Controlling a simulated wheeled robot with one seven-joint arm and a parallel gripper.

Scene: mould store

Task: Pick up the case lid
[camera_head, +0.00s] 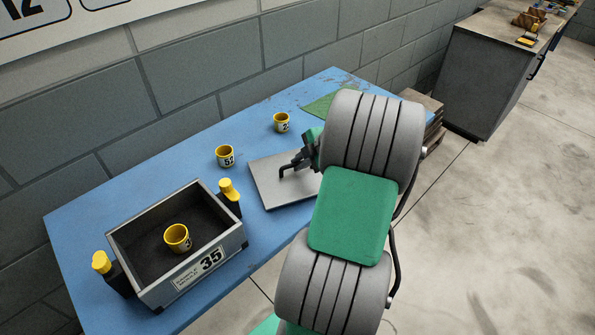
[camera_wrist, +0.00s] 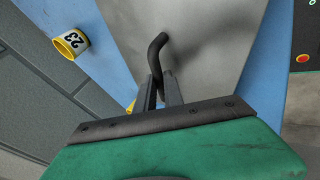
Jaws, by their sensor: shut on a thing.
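The case lid (camera_head: 264,182) is a flat grey plate with a bent black handle, at the middle of the blue table; my arm hides its right part. It fills the middle of the wrist view (camera_wrist: 215,45). My gripper (camera_head: 295,165) is over the lid, with its jaws shut on the handle (camera_wrist: 155,52). I cannot tell whether the lid rests on the table or is slightly above it. The open grey case (camera_head: 220,250), labelled 35, stands at the left with a yellow cup (camera_head: 177,237) inside and black, yellow-topped latches at its two ends.
Two yellow numbered cups stand behind the lid, one nearer the case (camera_head: 225,156) and one farther right (camera_head: 281,122). A green mat (camera_head: 322,104) lies at the table's far end. A block wall runs along the back. A grey cabinet (camera_head: 485,75) stands beyond at the right.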

